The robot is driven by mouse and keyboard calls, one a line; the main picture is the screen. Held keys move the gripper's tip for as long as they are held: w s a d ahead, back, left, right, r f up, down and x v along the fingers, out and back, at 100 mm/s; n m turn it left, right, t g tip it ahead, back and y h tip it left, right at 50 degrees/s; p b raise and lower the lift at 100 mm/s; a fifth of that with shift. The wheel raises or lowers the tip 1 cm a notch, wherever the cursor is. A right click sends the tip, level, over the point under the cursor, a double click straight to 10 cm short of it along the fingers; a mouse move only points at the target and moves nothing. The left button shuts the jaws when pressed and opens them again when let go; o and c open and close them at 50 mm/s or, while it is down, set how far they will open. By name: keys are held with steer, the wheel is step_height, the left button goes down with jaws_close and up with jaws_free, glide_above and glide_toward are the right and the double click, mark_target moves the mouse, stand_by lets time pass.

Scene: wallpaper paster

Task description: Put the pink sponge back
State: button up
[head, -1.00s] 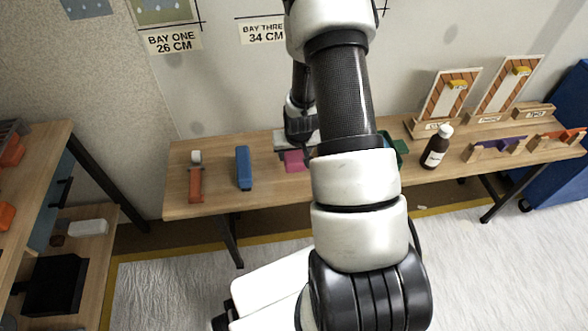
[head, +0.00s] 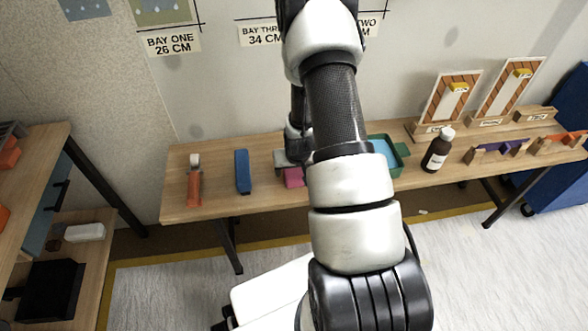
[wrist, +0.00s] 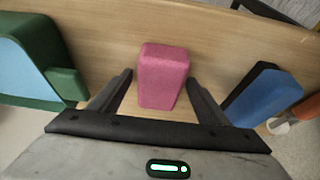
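The pink sponge (wrist: 162,76) is a block standing on the wooden table in the wrist view. In the head view the pink sponge (head: 293,177) shows partly, with my arm covering its right side. My gripper (wrist: 160,84) is open, with one finger on each side of the sponge and a visible gap to both fingers. In the head view my gripper is mostly hidden behind my own arm.
A blue block (head: 242,171) and an orange-handled tool (head: 195,182) lie left of the sponge. A green tray with blue inside (head: 401,151) and a brown bottle (head: 437,151) stand to the right. Wooden holders (head: 500,148) sit further right.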

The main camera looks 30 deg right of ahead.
stand_by(0.3)
steer(key=s+a+r+n+p, duration=0.1)
steer(key=s+a+r, duration=0.2)
steer(key=r, duration=0.9)
steer(key=s+a+r+t+p, duration=0.1)
steer(key=s+a+r+p, duration=0.15)
steer(key=r, duration=0.95)
steer(key=s+a+r+n+p, duration=0.1)
steer(key=s+a+r, duration=0.25)
steer(key=r, duration=0.75)
steer(key=s+a+r+n+y, duration=0.1)
steer(key=s+a+r, duration=0.4)
steer(key=s+r, duration=0.75)
step_height(320, 180, up, 15)
steer(key=s+p, duration=0.1)
steer(key=p, duration=1.5)
steer(key=shift+a+r, duration=0.15)
